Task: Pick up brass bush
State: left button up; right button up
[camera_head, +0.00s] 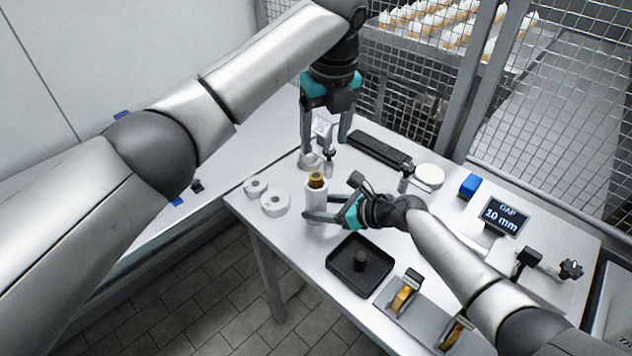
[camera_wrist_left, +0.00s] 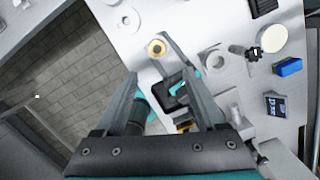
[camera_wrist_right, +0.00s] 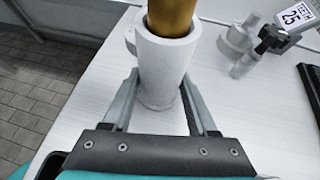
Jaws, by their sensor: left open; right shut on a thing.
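The brass bush (camera_head: 317,179) sits in the top of a white cylindrical holder (camera_head: 315,203) on the table. In the right wrist view the brass bush (camera_wrist_right: 171,14) stands upright in the white holder (camera_wrist_right: 164,66). My right gripper (camera_head: 308,217) is shut on the white holder, low on its sides. My left gripper (camera_head: 324,154) is open and empty above the table, behind the holder.
White rings (camera_head: 275,203) lie left of the holder. A black tray (camera_head: 360,264) with a dark peg is in front. A mesh fence borders the back.

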pick_arm(q)
send_over(316, 175)
jog(key=s, duration=0.2)
jog(key=f, duration=0.5)
jog(key=shift+w+d+f, duration=0.25)
jog(key=shift+d+f, duration=0.1)
jog(key=shift+d, duration=0.05)
jog(key=f, duration=0.3)
jog(key=w+f, duration=0.1)
jog(key=f, duration=0.1)
jog(key=shift+w+a, duration=0.1)
jog(key=shift+a, duration=0.3)
grip_shut()
jog(key=shift+r, duration=0.1)
